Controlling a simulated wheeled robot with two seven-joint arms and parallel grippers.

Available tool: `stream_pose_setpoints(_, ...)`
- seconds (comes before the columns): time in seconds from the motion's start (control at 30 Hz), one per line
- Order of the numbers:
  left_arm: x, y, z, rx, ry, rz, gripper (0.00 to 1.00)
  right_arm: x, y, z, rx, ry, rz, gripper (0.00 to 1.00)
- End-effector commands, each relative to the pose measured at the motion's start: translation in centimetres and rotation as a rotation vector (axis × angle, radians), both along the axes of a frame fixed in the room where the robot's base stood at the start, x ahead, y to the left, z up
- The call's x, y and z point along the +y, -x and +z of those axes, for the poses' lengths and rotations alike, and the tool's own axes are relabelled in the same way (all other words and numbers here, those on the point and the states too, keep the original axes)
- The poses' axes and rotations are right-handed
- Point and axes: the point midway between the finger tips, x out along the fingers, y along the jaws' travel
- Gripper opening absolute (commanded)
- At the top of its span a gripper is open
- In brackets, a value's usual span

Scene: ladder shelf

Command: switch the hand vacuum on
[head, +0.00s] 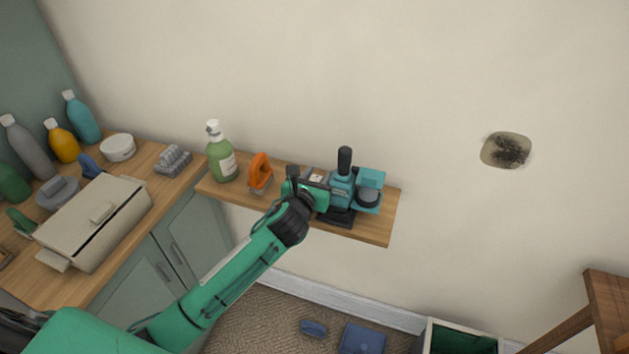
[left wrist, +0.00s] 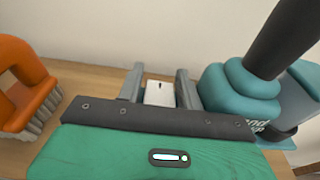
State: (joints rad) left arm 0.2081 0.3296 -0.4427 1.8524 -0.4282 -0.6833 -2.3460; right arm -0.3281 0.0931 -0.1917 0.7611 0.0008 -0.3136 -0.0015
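A teal device with a black upright handle (head: 344,162), which I take to be the hand vacuum, stands on the wooden wall shelf. In the left wrist view its rounded teal body (left wrist: 236,92) is at the right, with partly hidden lettering. My left gripper (head: 316,178) is just left of it. In the left wrist view the two grey fingers of my left gripper (left wrist: 160,88) are apart. A small white plate with a dark mark (left wrist: 159,93) shows between them; whether they touch it I cannot tell. No power switch can be made out for certain. My right gripper is not in view.
An orange-handled brush (head: 260,173) and a green pump bottle (head: 220,154) stand left on the wooden shelf (head: 376,230). The brush also shows in the left wrist view (left wrist: 22,88). A counter with bottles and a beige box (head: 95,222) is at the left.

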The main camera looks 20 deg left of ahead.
Motion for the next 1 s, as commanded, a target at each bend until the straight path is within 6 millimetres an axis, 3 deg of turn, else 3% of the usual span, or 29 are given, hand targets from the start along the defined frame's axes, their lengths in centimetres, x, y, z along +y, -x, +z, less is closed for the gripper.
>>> stream_pose_setpoints(0.07,0.0,0.2,0.1,0.0,-0.001,0.0,0.36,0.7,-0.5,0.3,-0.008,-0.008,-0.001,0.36)
stream_pose_setpoints(1.0,0.2,6.9,1.2,0.0,0.0,-0.001,0.36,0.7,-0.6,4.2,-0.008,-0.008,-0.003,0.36)
